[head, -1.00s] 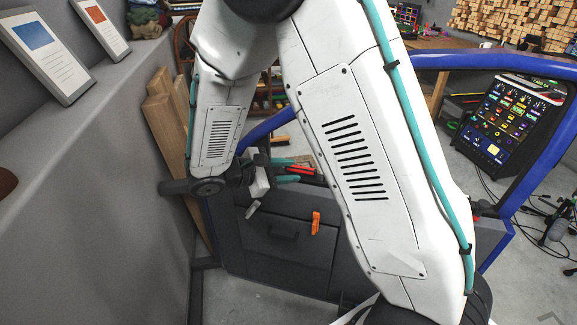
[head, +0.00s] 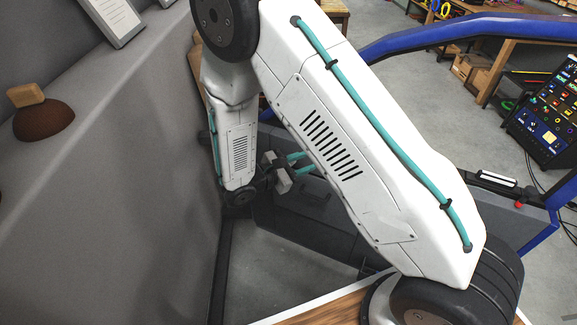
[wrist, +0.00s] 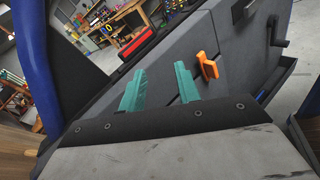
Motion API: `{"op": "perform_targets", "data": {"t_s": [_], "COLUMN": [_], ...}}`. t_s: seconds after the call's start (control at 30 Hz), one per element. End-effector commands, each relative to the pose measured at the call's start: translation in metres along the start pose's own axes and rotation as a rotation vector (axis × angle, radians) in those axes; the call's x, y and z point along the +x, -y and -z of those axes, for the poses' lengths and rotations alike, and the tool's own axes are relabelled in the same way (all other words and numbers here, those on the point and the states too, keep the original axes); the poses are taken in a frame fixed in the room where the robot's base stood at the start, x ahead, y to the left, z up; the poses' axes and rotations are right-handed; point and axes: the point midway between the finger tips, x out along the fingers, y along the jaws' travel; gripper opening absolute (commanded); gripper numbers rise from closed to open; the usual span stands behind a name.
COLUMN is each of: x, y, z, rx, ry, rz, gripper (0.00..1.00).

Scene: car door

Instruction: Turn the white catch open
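The car door has a blue frame (head: 440,32) and a dark grey inner panel (head: 315,215), partly hidden behind my arm in the head view. A small white bar (head: 497,179) sits on the door's dark top edge at the right; I cannot tell if it is the catch. In the wrist view an orange handle (wrist: 208,66) stands on the grey panel, just right of the right fingertip. My gripper (wrist: 160,72) has two teal fingers spread apart with nothing between them. In the head view my gripper (head: 300,164) is in front of the door panel.
A grey wall with a ledge (head: 110,120) runs along the left, close to my arm. A red knob (head: 519,204) is on the door at the right. A dark control board (head: 545,120) stands behind. Grey floor (head: 280,270) shows below the door.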

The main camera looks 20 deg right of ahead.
Motion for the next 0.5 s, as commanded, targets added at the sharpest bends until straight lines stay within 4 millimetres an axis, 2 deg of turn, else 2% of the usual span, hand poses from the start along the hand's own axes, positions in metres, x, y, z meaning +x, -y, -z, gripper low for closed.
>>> {"op": "perform_targets", "data": {"t_s": [0.03,0.1,0.2,0.3,0.4,0.5], "x": [-0.004,-0.009,-0.017,-0.025,-0.033,-0.039], "y": [0.002,0.001,0.001,-0.002,-0.014,-0.028], "z": [0.026,0.057,0.098,0.13,0.149,0.148], "rx": [-0.024,-0.029,-0.016,0.021,0.103,0.183], "ry": [0.011,0.015,0.006,-0.021,-0.063,-0.09], "rz": [-0.066,-0.163,-0.295,-0.409,-0.509,-0.552], "gripper": [0.33,0.33,0.33,0.33,0.33,0.33]}}
